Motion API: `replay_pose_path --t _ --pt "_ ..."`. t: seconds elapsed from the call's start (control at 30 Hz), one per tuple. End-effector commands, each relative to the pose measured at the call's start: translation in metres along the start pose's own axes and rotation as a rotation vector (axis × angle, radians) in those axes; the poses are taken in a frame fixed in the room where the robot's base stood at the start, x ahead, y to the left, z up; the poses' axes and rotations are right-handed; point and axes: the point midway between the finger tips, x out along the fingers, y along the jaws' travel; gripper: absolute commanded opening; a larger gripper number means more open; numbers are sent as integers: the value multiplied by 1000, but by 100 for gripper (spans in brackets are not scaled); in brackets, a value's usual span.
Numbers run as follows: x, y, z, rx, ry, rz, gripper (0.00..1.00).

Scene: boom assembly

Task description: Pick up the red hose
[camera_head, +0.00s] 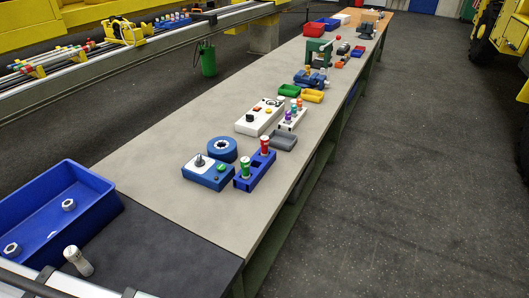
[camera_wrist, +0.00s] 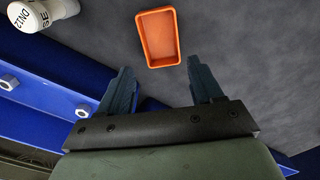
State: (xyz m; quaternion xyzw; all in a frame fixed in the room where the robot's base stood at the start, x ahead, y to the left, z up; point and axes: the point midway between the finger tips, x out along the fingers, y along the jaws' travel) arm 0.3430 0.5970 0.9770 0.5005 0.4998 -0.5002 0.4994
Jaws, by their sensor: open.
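No hose that I can surely call the red hose shows in either view. In the head view, a red-topped fitting (camera_head: 265,144) stands upright beside a green-topped one in a blue holder (camera_head: 258,173) on the long bench. Dark rods or hoses (camera_head: 45,64), some with red ends, lie on the yellow rack at the upper left. My gripper (camera_wrist: 162,82) shows in the wrist view with its two blue-grey fingers wide apart and nothing between them. It is not visible in the head view.
An orange tray (camera_wrist: 158,38) lies empty beyond my fingertips. A blue bin (camera_head: 100,190) with several nuts and a white-and-metal fitting (camera_head: 78,261) are at lower left.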

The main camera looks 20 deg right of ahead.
Motion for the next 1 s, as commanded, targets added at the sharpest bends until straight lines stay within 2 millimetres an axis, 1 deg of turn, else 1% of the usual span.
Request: replay_pose_path --t 0.07,0.17,0.27,0.37,0.5,0.57,0.7,0.87,1.0 --pt "0 1 0 1 0 0 65" --pt "0 9 5 16 0 0 65" --pt "0 30 16 51 0 0 65" --pt "-1 61 34 105 1 1 65" --pt "-3 108 66 192 4 2 65" --pt "-4 128 82 228 5 4 65" --pt "-8 170 119 313 9 7 65" --pt "-12 213 167 410 14 11 65" --pt "-15 247 212 495 18 16 65"
